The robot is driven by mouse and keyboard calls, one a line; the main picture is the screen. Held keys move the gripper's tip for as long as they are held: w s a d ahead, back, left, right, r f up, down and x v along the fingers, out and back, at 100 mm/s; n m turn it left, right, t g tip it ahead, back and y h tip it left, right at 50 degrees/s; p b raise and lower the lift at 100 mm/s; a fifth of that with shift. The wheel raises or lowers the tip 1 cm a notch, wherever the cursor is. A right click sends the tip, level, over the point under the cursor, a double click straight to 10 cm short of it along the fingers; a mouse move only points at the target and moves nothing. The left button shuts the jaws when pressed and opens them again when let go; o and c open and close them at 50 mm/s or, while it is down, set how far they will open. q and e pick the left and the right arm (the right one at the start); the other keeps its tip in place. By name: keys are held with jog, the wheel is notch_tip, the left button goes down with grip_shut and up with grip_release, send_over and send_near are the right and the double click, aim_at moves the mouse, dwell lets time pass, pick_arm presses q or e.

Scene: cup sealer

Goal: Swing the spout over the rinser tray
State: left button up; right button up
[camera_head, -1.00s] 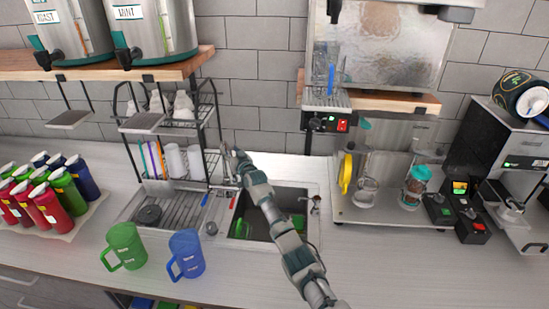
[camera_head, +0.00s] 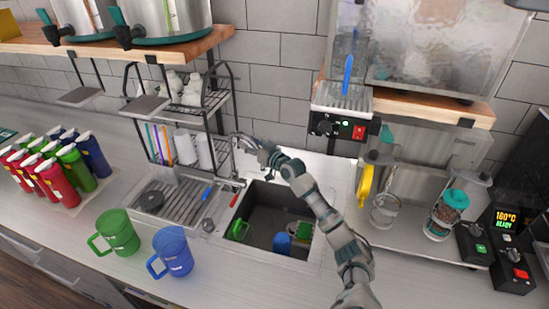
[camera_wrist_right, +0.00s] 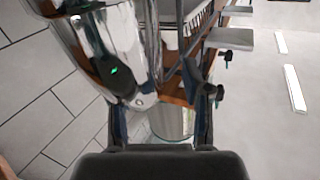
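The chrome faucet spout (camera_head: 241,140) curves up at the back of the sink, over its left rear corner. The ribbed metal rinser tray (camera_head: 181,205) with a round dark rinser (camera_head: 150,201) lies to the left of the sink. My right gripper (camera_head: 266,154) is just right of the spout; whether they touch is unclear. In the right wrist view, my right gripper's dark fingers (camera_wrist_right: 161,122) stand apart, with a chrome cylinder (camera_wrist_right: 172,122) seen between or beyond them. A large chrome body (camera_wrist_right: 108,45) with a green light is close at left. My left gripper is not in view.
The sink (camera_head: 265,225) holds a blue cup and green items. A wire rack (camera_head: 205,105) with cups stands behind the tray. Green (camera_head: 118,233) and blue (camera_head: 173,252) mugs stand in front.

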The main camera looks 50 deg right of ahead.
jog(key=s+b, duration=0.1)
jog(key=s, duration=0.3)
jog(key=shift+s+a, duration=0.2)
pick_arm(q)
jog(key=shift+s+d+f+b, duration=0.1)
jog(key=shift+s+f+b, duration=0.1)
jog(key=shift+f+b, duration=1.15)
pick_arm(e)
send_near(257, 148)
jog(key=shift+s+a+r+p, duration=0.3)
jog(key=shift+s+a+r, duration=0.1)
jog(key=shift+r, duration=0.15)
